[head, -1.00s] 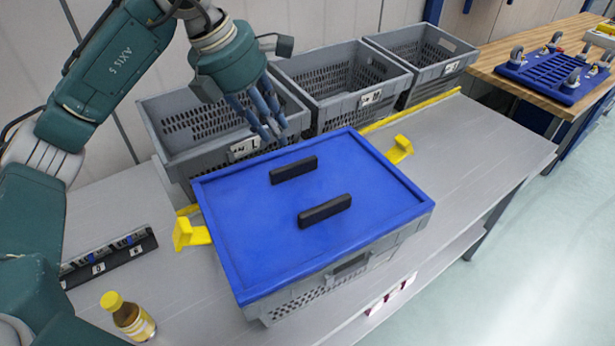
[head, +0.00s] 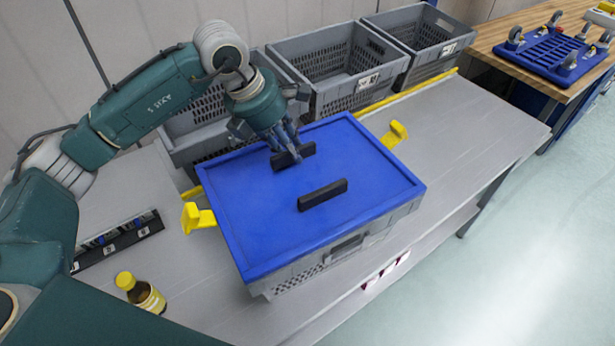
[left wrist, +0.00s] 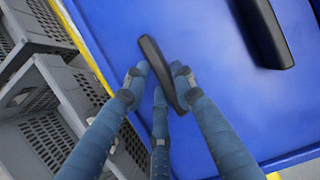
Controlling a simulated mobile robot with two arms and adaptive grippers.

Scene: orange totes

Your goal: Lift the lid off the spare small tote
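The small grey tote (head: 345,250) stands on the bench with a blue lid (head: 250,222) lying flat on it. The lid has two black bar handles, a far one (head: 305,150) and a near one (head: 323,194). My left gripper (head: 287,158) is over the far handle, fingers pointing down. In the left wrist view my left gripper's blue fingers (left wrist: 160,75) straddle the far handle (left wrist: 165,78), with narrow gaps of lid visible beside it; I see no firm grip. The near handle (left wrist: 262,32) is clear of the fingers. My right gripper is not in view.
Open grey crates (head: 362,98) stand in a row behind the tote. Yellow corner guides (head: 197,218) flank it on the bench (head: 455,140). The bench is clear to the right.

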